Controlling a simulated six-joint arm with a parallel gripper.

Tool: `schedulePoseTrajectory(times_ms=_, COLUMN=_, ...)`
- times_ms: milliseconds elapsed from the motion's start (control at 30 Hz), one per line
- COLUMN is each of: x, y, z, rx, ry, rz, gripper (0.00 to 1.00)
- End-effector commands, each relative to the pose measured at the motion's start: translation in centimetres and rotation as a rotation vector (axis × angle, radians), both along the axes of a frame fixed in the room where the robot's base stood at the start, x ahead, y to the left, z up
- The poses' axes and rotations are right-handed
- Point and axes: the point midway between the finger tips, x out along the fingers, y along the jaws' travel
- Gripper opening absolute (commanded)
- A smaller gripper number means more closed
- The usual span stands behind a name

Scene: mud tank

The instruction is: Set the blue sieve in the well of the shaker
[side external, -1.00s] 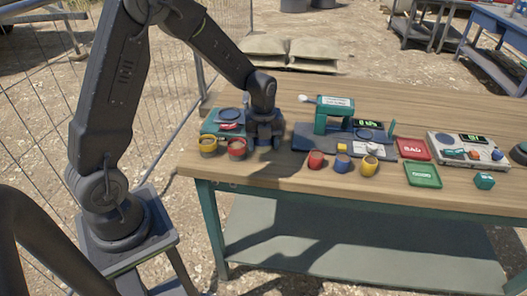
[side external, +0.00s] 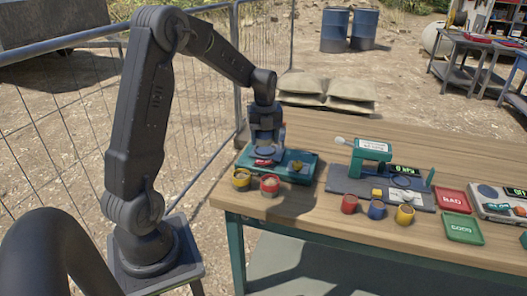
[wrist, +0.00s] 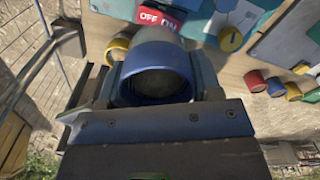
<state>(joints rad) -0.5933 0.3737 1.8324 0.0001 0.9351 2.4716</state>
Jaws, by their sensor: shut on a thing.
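My gripper (side external: 267,143) is shut on the blue sieve. In the wrist view the sieve (wrist: 155,62) is a blue ring with a grey inside, between the fingers. In the side view it is mostly hidden by my gripper. The teal shaker (side external: 308,159) stands at the table's left end, with a dark round plate (side external: 266,152) and a red switch (side external: 263,162). My gripper hangs over or just behind the plate; I cannot tell which. The wrist view shows the red OFF/ON switch (wrist: 161,16) just beyond the sieve.
A yellow sieve (side external: 241,180) and a red sieve (side external: 270,186) stand in front of the shaker. Red (side external: 349,204), blue (side external: 376,209) and yellow (side external: 404,215) cups stand before the green press (side external: 372,150). Red (side external: 452,199) and green (side external: 463,229) trays lie further right.

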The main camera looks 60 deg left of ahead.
Motion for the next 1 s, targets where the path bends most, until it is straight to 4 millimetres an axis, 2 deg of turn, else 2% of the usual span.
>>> schedulePoseTrajectory(times_ms=33, x=0.9, y=1.4, z=0.0, rx=0.0, ry=0.0, rz=0.041, gripper=0.34)
schedulePoseTrajectory(times_ms=100, x=1.9, y=2.8, z=0.1, rx=0.0, ry=0.0, rz=0.092, gripper=0.34)
schedulePoseTrajectory(times_ms=300, x=3.4, y=5.4, z=0.3, rx=0.0, ry=0.0, rz=0.184, gripper=0.34)
schedulePoseTrajectory(times_ms=467, x=3.6, y=5.8, z=-0.3, rx=-0.001, ry=0.001, rz=0.2, gripper=0.34)
schedulePoseTrajectory(times_ms=800, x=3.4, y=5.8, z=-3.8, rx=0.0, ry=0.006, rz=0.199, gripper=0.34)
schedulePoseTrajectory(times_ms=1000, x=3.3, y=5.8, z=-5.1, rx=0.0, ry=0.008, rz=0.2, gripper=0.34)
